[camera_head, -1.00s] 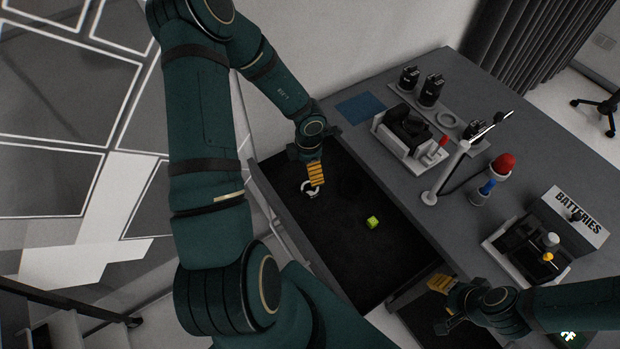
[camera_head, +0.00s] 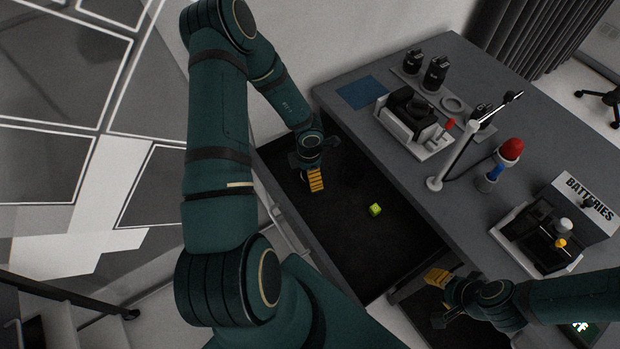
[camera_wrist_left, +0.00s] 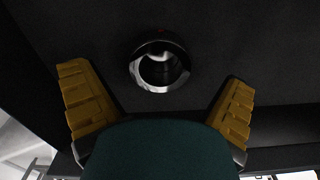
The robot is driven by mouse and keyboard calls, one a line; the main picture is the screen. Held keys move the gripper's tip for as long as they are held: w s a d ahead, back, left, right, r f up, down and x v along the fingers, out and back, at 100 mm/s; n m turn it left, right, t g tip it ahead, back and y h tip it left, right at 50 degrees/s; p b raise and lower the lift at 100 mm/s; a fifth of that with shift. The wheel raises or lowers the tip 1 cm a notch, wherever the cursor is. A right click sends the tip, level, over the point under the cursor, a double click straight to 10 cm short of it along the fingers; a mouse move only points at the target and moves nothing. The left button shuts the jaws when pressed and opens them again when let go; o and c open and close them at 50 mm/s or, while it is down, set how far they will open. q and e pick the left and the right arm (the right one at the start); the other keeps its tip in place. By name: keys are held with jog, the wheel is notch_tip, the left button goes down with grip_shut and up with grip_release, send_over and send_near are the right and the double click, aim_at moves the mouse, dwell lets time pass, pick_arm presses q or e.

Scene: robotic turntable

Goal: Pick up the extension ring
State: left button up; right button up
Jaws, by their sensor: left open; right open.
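The extension ring (camera_wrist_left: 160,68), a dark ring with a shiny silver rim, lies on the dark floor of the open drawer. In the left wrist view it sits between the spread yellow fingers and touches neither. In the head view I cannot make it out; my left gripper seems to hide it. My left gripper (camera_head: 316,181) is open and points down into the drawer over the ring. My right gripper (camera_head: 438,278) is open and empty, low at the front right of the desk.
The open drawer (camera_head: 345,262) also holds a yellow-green cube (camera_head: 375,209), right of my left gripper. Its walls stand close around that gripper. The grey desk (camera_head: 360,125) carries a tray with black cylinders (camera_head: 435,74), a red-topped device (camera_head: 509,152) and a batteries holder (camera_head: 590,197).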

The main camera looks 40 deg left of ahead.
pick_arm(q)
notch_tip(320, 180, down, 3)
jog(key=shift+r+b, duration=0.1)
jog(key=shift+b, duration=0.2)
jog(key=shift+r, duration=0.1)
jog(key=shift+c, duration=0.3)
jog(key=c, duration=1.3)
jog(key=shift+o, duration=0.2)
